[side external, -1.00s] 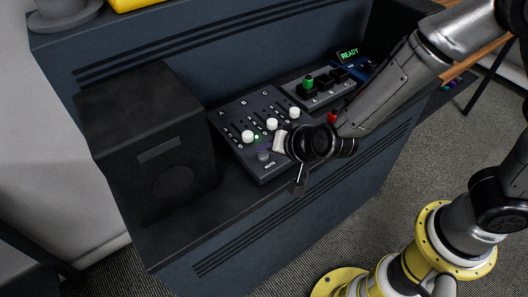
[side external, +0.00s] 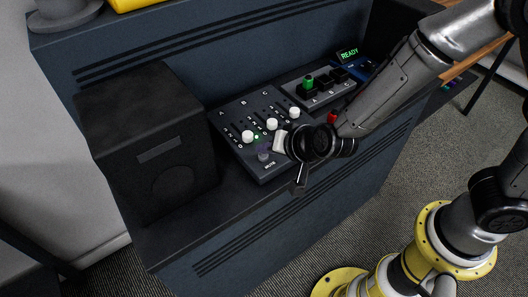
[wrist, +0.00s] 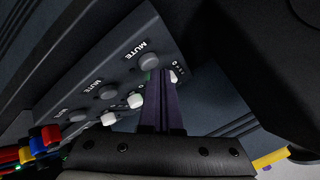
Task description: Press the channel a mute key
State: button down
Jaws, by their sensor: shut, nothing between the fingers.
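The mixer panel (side external: 229,121) lies on the desk, with channels A, B and C in a row. The channel A mute key (side external: 263,156) is a round grey button at the panel's front left. In the wrist view I take the nearest round key (wrist: 149,62) to be the same one. My gripper (wrist: 158,76) is shut and empty, its purple fingers reaching over the panel beside this key and the nearest white fader knob (wrist: 173,76). I cannot tell whether a fingertip touches anything. A green light (side external: 257,137) glows by channel A.
The other mute keys (wrist: 108,91) (wrist: 77,115) line up beside it. A black speaker (side external: 150,140) stands left of the mixer. A switch box with a green knob (side external: 308,81) and a display reading READY (side external: 348,55) stand behind to the right. Coloured parts (wrist: 45,140) show at the wrist view's left.

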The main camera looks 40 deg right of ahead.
aim_at(266, 158)
jog(key=shift+f, duration=0.15)
dwell(0.3)
jog(key=shift+f, duration=0.35)
jog(key=shift+r, duration=0.4)
notch_tip(266, 158, up, 6)
dwell(0.9)
